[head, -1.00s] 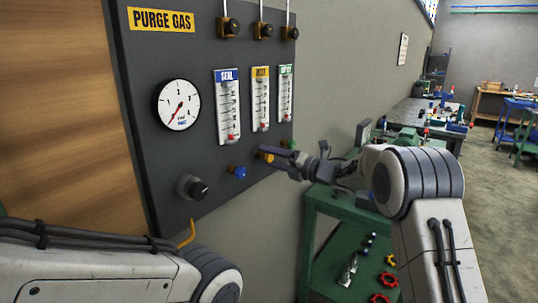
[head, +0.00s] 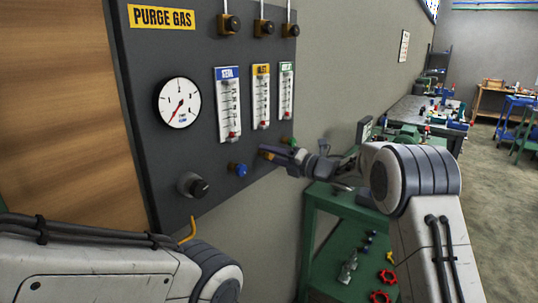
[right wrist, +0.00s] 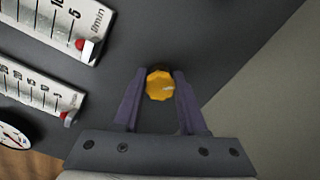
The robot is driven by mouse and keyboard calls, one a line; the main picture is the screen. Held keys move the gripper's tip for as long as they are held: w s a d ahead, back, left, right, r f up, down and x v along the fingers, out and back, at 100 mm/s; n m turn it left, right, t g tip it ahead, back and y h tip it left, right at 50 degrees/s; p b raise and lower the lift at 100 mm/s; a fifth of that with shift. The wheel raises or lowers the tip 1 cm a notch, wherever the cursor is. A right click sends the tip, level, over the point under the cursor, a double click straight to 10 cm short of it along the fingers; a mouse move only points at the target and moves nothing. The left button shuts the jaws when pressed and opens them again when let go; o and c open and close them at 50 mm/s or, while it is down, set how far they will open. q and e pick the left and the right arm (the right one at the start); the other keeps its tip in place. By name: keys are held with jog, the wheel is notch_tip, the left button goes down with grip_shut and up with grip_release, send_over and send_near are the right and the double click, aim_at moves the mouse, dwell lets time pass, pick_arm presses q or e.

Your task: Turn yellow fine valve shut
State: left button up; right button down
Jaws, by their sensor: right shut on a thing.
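The yellow fine valve (right wrist: 160,85) is a small faceted knob on the dark purge gas panel (head: 215,50). In the right wrist view it sits between the two fingers of my right gripper (right wrist: 158,92), which is shut on it. In the head view my right gripper (head: 275,153) reaches the panel from the right and mostly hides the yellow knob. Above the knob is the flowmeter with the yellow label (head: 261,97). My left gripper is out of view; only my left arm shows at the lower left.
A blue knob (head: 239,170) is close to the left of my right gripper, and a green knob (head: 290,142) is close on its right. A black knob (head: 193,185) and a round gauge (head: 179,103) are further left. A green bench (head: 340,235) stands below.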

jog(key=m, duration=0.3)
jog(key=shift+p, duration=0.35)
jog(key=m+p, duration=0.1)
jog(key=m, duration=0.1)
jog(key=shift+m, duration=0.4)
jog(key=m+p, duration=0.3)
jog(key=m, duration=0.3)
jog(key=shift+d+r, duration=0.1)
jog(key=m+p, duration=0.2)
jog(key=m, duration=0.2)
jog(key=shift+p, duration=0.4)
jog(key=m+p, duration=0.2)
jog(key=m, duration=0.1)
jog(key=shift+m, duration=0.4)
jog(key=m+p, duration=0.2)
jog(key=m, duration=0.1)
jog(key=shift+m+p, duration=1.05)
jog(key=shift+m, duration=0.75)
jog(key=shift+w, duration=0.1)
jog(key=shift+d, duration=0.1)
